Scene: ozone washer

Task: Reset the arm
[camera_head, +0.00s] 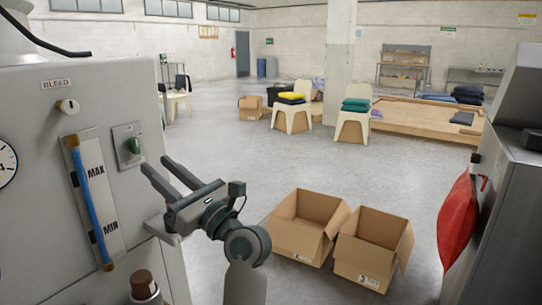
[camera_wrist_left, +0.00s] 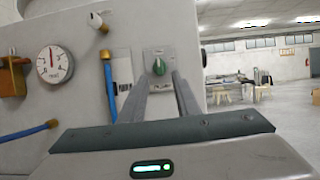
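My left gripper (camera_head: 156,165) reaches in front of the grey washer panel (camera_head: 95,95) in the head view. Its two fingers are apart with nothing between them, so it is open and empty. The fingertips are near a green knob (camera_head: 134,146) on a small square plate, just below and right of it. In the left wrist view the green knob (camera_wrist_left: 159,67) shows just beyond the fingers (camera_wrist_left: 164,82), and I see no contact. My right gripper is in neither view.
The panel also has a blue level tube (camera_head: 88,200), a BLEED knob (camera_head: 67,106) and a gauge (camera_wrist_left: 54,64). Two open cardboard boxes (camera_head: 372,262) stand on the floor. A grey machine with a red part (camera_head: 457,221) is at right.

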